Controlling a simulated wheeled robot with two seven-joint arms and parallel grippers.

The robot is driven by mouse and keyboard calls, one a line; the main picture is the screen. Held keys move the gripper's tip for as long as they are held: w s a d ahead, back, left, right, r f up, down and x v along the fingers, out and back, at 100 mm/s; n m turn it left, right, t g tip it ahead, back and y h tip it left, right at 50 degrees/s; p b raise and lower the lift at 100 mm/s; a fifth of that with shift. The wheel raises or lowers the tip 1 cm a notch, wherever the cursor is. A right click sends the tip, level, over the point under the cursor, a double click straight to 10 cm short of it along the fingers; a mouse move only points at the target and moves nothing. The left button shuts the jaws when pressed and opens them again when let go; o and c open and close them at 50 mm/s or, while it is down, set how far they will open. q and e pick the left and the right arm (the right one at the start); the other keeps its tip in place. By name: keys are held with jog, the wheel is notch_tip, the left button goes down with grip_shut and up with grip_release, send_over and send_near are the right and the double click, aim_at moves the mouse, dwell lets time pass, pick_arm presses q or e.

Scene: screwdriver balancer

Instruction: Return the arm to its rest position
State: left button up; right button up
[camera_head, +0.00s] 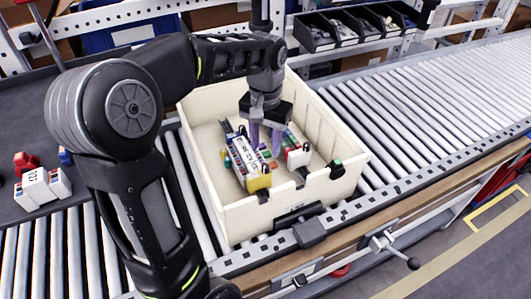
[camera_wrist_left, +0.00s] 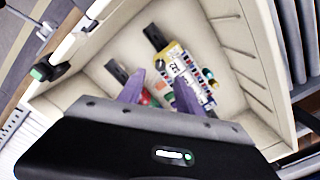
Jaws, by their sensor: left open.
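My left arm reaches in from the left in the head view. My left gripper (camera_head: 265,140) points down into a cream bin (camera_head: 235,213), with its two purple fingers apart. In the left wrist view the open fingers of the left gripper (camera_wrist_left: 159,82) show over the bin floor (camera_wrist_left: 215,60), and I see nothing held between them. A long white labelled item with a yellow end (camera_head: 258,182) lies in the bin, left of the fingers. A smaller white and red item (camera_head: 298,157) lies right of them. The fingers partly hide small coloured pieces. My right gripper is not in view.
The bin stands on a roller conveyor (camera_head: 430,95), which is clear to the right. White labelled blocks (camera_head: 42,188) and a red piece (camera_head: 26,162) lie at the left. Black parts trays (camera_head: 345,28) stand on a rack behind. A clamp handle (camera_head: 390,246) sticks out in front.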

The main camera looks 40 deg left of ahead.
pick_arm(q)
jog(key=shift+r, duration=0.3)
